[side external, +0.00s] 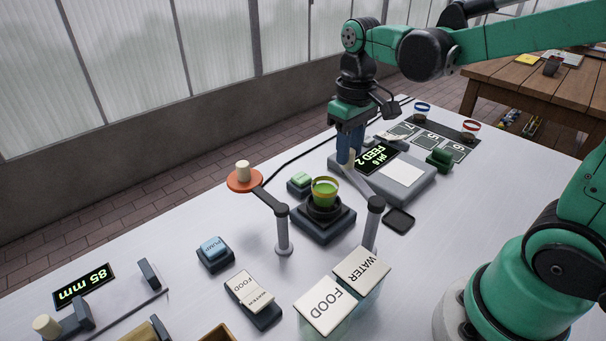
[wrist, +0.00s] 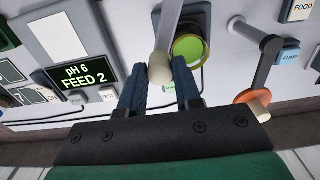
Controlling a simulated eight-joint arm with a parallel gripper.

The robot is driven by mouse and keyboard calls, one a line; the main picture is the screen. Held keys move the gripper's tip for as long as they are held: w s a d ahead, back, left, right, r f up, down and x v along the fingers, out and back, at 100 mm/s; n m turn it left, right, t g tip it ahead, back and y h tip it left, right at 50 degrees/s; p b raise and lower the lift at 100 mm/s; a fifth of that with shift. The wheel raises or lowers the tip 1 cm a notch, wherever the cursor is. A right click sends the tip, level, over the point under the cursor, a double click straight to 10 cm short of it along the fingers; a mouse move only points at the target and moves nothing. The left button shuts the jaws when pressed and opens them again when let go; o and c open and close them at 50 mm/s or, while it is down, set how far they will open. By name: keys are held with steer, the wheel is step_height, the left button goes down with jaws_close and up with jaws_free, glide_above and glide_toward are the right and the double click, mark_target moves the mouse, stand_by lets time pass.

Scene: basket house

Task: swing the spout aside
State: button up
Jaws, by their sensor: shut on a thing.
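The spout appears to be the grey swing arm (side external: 363,185) on the right post (side external: 373,224), reaching back towards the pH meter. My gripper (side external: 349,158) is over its far end, pointing down. In the wrist view, my gripper (wrist: 165,76) is shut on the cream knob (wrist: 159,68) at the end of the grey arm (wrist: 171,25). The knob is hidden behind the fingers in the side view. A yellow-rimmed cup of green liquid (side external: 324,191) stands on a dark base left of the held arm; it also shows in the wrist view (wrist: 189,48).
A second arm with an orange disc (side external: 245,181) and cream knob stands left of the cup on its own post (side external: 283,235). The meter reading "FEED 2" (side external: 377,158) lies beside my gripper. FOOD and WATER boxes (side external: 326,304) stand in front. A green block (side external: 440,159) is at right.

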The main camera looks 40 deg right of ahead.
steer(key=shift+d, duration=0.2)
steer(key=shift+s+d, duration=1.15)
steer(key=shift+d, duration=0.3)
steer(key=shift+s+d, duration=0.5)
steer(key=shift+s, duration=0.35)
steer(key=shift+s+d, duration=0.45)
steer(key=shift+s, duration=0.35)
steer(key=shift+s, duration=0.1)
steer(key=shift+s+d, duration=0.15)
steer(key=shift+s, duration=0.55)
steer(key=shift+s+d, duration=0.1)
steer(key=shift+s, duration=0.6)
